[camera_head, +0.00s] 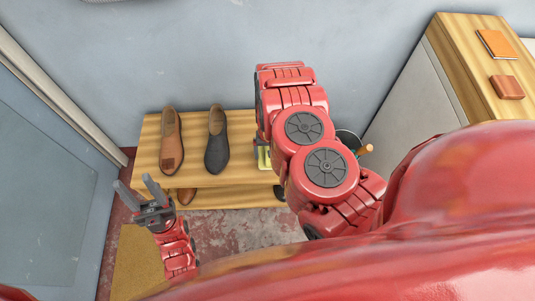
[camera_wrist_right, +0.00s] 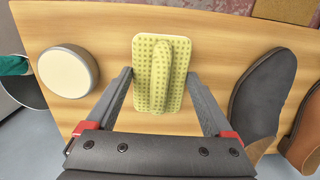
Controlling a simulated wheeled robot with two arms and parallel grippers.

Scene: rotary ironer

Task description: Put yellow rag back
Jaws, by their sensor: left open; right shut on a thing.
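The yellow rag (camera_wrist_right: 143,58), pale yellow with a dotted pattern and a raised fold down its middle, lies at the wooden bench top in the right wrist view. A sliver of the rag (camera_head: 263,158) shows beside my right arm in the head view. My left gripper (camera_head: 135,183) is open and empty, in front of the bench's left end.
The wooden bench (camera_head: 148,135) carries a brown shoe (camera_head: 170,135) and a dark shoe (camera_head: 216,150). A round cream-topped tin (camera_wrist_right: 68,71) sits beside the rag. A bin (camera_head: 347,137) stands right of the bench. A wooden-topped cabinet (camera_head: 465,60) is at right.

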